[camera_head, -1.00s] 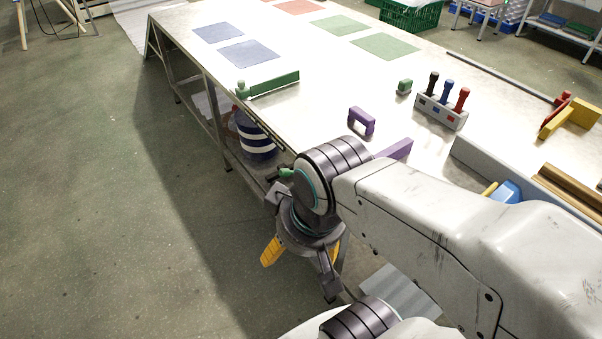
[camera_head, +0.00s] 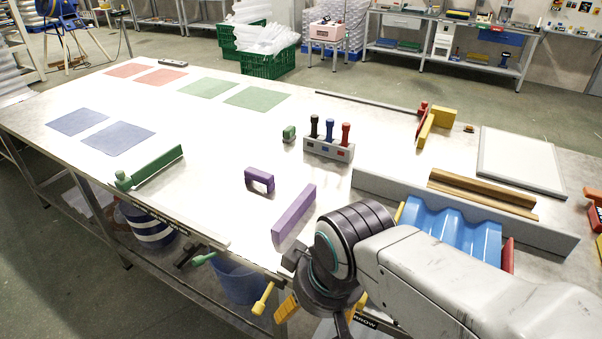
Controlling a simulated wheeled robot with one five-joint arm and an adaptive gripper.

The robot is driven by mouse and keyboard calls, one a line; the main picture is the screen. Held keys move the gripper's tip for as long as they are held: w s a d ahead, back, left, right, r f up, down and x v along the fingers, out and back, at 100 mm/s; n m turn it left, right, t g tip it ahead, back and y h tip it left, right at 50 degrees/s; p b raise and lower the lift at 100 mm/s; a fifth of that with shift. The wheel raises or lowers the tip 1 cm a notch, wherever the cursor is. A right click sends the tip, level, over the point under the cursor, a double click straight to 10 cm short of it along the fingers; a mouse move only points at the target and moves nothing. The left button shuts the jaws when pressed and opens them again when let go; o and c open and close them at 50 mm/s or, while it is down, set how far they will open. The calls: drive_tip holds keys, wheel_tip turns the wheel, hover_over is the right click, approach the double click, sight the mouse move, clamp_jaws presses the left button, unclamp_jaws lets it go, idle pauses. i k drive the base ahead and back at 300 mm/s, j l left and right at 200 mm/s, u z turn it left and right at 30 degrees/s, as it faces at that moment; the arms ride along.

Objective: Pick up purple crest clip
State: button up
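A purple arched piece (camera_head: 260,178), shaped like a small clip or handle, stands on the steel table's bare top left of centre. A long purple bar (camera_head: 295,213) lies just right of and nearer than it. I take the arched piece to be the crest clip. My gripper (camera_head: 316,315) hangs at the table's front edge, nearer to me and to the right of both purple pieces, touching neither. Its orange-yellow fingers look spread apart with nothing seen between them; the tips are partly hidden by my arm and the picture's lower edge.
A green bar (camera_head: 152,168) lies at the left front edge. A grey holder (camera_head: 329,149) with coloured-handled tools and a small green block (camera_head: 289,134) stand behind the clip. Flat coloured mats lie far left.

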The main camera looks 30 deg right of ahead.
sight(251, 173)
drive_tip(key=z, duration=1.85)
drive_tip(key=u, duration=1.6)
drive_tip(key=i+j+u, duration=0.6)
drive_tip(key=i+j, duration=0.15)
drive_tip(key=i+j+u, duration=0.3)
drive_tip(key=i, duration=0.3)
drive_tip(key=l, duration=0.1)
